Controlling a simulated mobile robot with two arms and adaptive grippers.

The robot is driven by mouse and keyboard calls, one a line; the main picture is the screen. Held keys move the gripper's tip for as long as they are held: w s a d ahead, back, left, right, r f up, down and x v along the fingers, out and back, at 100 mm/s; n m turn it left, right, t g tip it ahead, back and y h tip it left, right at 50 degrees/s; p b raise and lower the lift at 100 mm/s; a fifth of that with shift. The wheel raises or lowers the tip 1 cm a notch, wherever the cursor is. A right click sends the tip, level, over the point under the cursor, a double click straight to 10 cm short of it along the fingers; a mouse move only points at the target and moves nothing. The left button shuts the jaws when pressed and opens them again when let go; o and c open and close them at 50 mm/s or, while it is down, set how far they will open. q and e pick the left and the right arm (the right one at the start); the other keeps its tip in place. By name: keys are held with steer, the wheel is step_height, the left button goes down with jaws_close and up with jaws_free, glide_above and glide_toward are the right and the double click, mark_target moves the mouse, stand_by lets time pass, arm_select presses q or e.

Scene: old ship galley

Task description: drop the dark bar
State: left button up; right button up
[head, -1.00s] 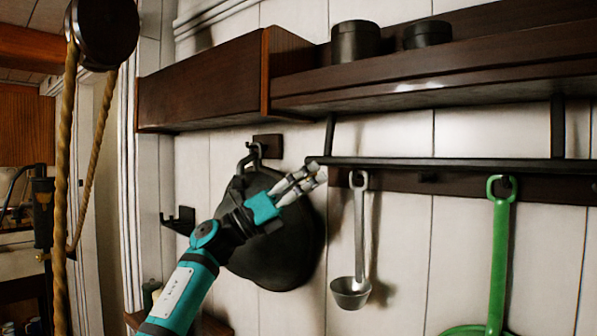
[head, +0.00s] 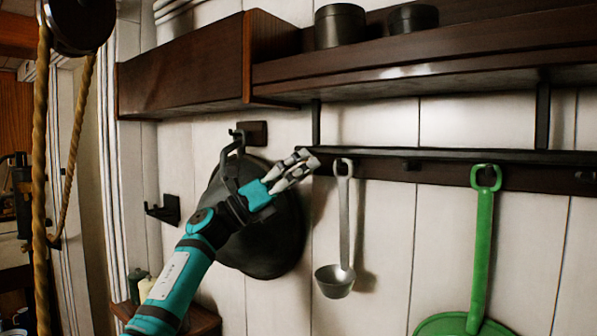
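The dark bar (head: 450,155) is a long thin rail running level below the wooden shelf, held by dark uprights. My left gripper (head: 306,161) is at the bar's left end, with its pale fingertips overlapping or right beside that end. A small gap shows between the fingers, but I cannot tell whether they touch or grip the bar. My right gripper is not in view.
A dark round pan (head: 270,235) hangs behind my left gripper. Two dark tins (head: 340,27) stand on the shelf (head: 430,70). A rope (head: 42,180) hangs at left.

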arm_select(q)
steer(key=shift+d+f, duration=0.2)
steer(key=shift+f, duration=0.1)
steer(key=shift+a+f, duration=0.1)
steer(key=v, duration=1.1)
steer(key=shift+a, duration=0.35)
steer(key=shift+s, duration=0.1)
